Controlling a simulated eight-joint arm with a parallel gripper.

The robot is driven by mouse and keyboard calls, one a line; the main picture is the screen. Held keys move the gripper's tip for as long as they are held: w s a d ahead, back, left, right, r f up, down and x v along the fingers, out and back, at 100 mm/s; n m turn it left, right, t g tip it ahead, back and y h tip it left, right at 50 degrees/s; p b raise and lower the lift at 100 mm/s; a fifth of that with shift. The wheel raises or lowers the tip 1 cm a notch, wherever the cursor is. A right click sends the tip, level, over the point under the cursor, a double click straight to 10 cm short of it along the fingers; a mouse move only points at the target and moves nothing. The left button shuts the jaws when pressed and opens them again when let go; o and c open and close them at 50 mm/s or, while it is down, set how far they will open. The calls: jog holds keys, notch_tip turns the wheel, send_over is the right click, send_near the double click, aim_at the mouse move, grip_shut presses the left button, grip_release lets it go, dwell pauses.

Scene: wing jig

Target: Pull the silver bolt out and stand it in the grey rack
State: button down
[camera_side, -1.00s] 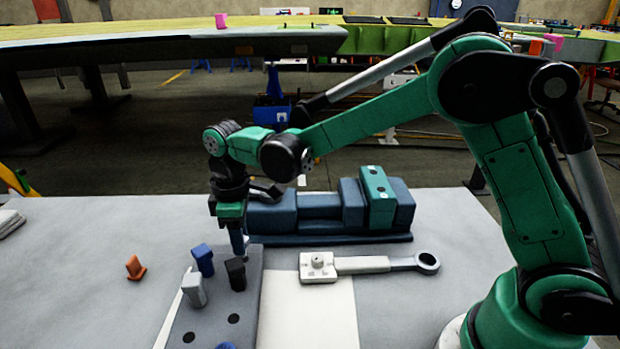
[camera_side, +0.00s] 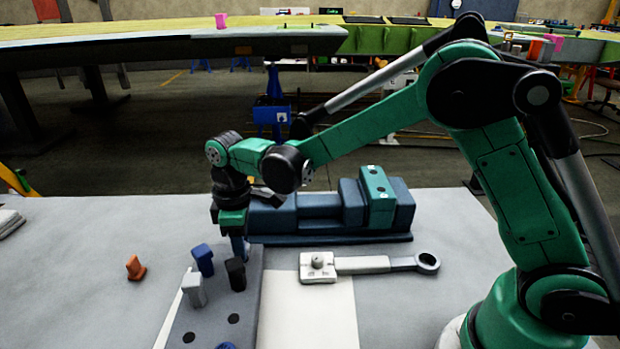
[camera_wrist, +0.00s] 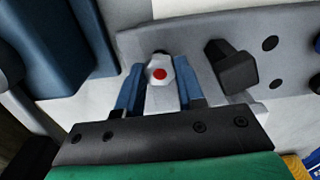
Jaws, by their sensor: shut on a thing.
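My gripper (camera_side: 238,248) points down over the far end of the grey rack (camera_side: 248,290). In the wrist view, its blue fingers (camera_wrist: 160,90) are shut on a silver bolt (camera_wrist: 183,82) with a red dot on its head. The bolt's lower end is hidden, so I cannot tell whether it is in a hole. The rack (camera_wrist: 205,48) also shows around and beyond the fingers. In the side view, the rack holds a black bolt (camera_side: 236,274), a blue bolt (camera_side: 203,260) and a pale grey bolt (camera_side: 194,291). The black bolt (camera_wrist: 238,68) is close beside my gripper.
A blue vise (camera_side: 320,225) with a green block (camera_side: 377,196) stands just behind and right of my gripper. A pale rod with a ring end (camera_side: 365,264) lies right of the rack. An orange piece (camera_side: 136,268) stands at the left. Open rack holes (camera_side: 233,319) show near the front.

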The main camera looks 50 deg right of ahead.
jog(key=shift+f, duration=0.55)
jog(key=shift+c, duration=2.3)
grip_release()
jog(key=shift+r, duration=0.15)
